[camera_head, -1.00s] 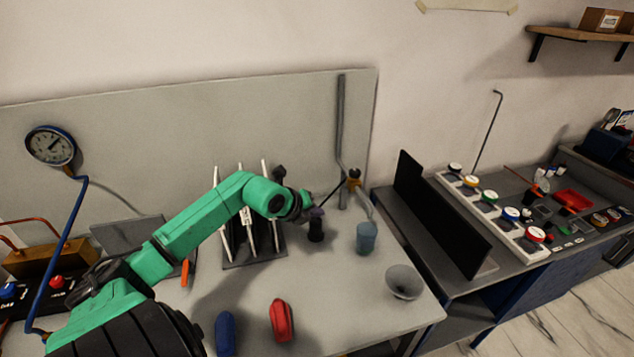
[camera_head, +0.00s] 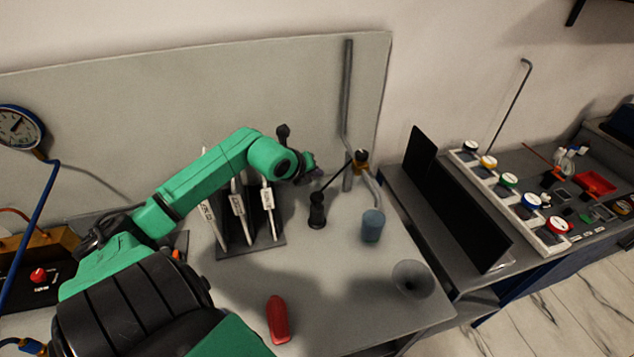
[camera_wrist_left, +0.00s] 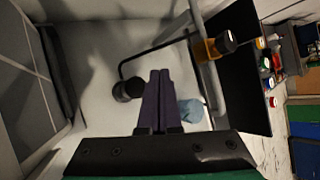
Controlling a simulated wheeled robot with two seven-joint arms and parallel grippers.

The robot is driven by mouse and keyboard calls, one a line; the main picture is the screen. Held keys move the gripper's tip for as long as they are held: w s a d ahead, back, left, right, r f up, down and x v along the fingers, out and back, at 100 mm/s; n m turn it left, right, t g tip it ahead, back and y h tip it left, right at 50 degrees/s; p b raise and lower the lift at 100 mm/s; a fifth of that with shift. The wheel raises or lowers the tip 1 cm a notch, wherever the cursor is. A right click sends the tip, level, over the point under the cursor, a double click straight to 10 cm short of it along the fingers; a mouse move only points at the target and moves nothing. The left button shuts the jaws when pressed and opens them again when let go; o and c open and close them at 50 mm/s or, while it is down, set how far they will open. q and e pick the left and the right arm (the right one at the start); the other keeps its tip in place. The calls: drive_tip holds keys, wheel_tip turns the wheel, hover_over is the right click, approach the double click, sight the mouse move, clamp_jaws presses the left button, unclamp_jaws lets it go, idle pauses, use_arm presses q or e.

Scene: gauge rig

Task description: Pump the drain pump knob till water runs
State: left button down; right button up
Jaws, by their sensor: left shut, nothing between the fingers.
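The black drain pump with its knob (camera_head: 317,210) stands upright on the grey bench. It also shows in the left wrist view (camera_wrist_left: 128,89), left of the fingertips. My left gripper (camera_head: 316,174) is shut and empty, above the knob and apart from it. Its purple fingers (camera_wrist_left: 158,78) lie together in the left wrist view. A thin black line runs from the pump toward a brass fitting (camera_head: 361,164) on a grey pipe. A blue-grey cup (camera_head: 372,225) stands below the bent pipe end; it also shows in the left wrist view (camera_wrist_left: 190,110). My right gripper is not in view.
A rack with white labelled strips (camera_head: 250,250) stands left of the pump. A grey funnel (camera_head: 412,279) and a red object (camera_head: 277,319) are toward the front. A black upright panel (camera_head: 455,200) borders the bench's right side. The bench between pump and red object is clear.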

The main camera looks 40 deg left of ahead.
sight(315, 199)
use_arm(q)
drive_tip(key=f+b, duration=0.1)
drive_tip(key=f, duration=0.1)
drive_tip(key=f+b, duration=0.2)
drive_tip(key=f, duration=0.1)
drive_tip(key=shift+s+d+f, duration=0.15)
drive_tip(key=shift+s, duration=0.05)
drive_tip(key=shift+w+f+b, duration=0.1)
drive_tip(key=shift+f+b, duration=0.1)
drive_tip(key=shift+b, duration=0.2)
drive_tip(key=shift+r, duration=0.1)
idle(1.0)
drive_tip(key=shift+f+b, duration=0.4)
drive_tip(key=shift+f, duration=0.1)
